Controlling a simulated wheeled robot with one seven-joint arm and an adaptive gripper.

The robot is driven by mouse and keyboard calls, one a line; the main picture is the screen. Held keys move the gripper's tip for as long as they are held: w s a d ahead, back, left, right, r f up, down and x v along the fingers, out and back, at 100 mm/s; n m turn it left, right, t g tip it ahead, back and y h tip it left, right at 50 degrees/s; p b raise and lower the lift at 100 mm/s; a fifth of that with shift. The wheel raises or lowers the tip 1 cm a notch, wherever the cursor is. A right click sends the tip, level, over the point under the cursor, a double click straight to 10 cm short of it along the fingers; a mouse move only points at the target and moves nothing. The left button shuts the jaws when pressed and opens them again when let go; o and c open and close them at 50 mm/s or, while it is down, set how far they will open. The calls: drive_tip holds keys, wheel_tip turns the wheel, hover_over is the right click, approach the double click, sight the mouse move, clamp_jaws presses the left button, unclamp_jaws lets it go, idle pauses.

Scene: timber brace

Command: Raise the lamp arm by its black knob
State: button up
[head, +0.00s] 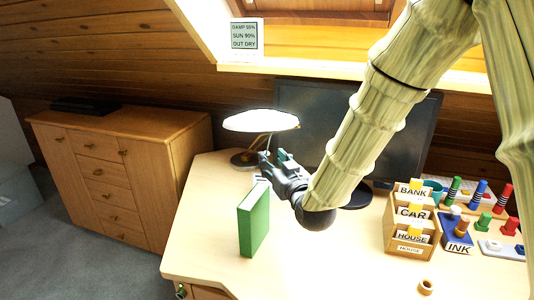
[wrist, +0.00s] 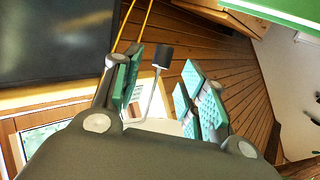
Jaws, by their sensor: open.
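The desk lamp has a bright white shade (head: 261,121) and a round base (head: 246,159) at the back left of the desk. In the wrist view its black knob (wrist: 163,55) sits at the end of a thin pale stem. My gripper (head: 273,157) is just below the shade in the head view. Its teal-padded fingers are apart in the wrist view (wrist: 163,70), and the knob shows in the gap, nearer the left finger. No finger visibly touches the knob. In the head view the knob cannot be told from my dark fingers.
A green book (head: 254,219) stands upright on the desk, close in front of my gripper. A dark monitor (head: 405,125) is behind my arm. A wooden card box (head: 410,228) and coloured stamps (head: 457,228) stand at the right. The front middle of the desk is clear.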

sight(268, 155)
drive_tip(key=shift+x, duration=2.55)
clamp_jaws()
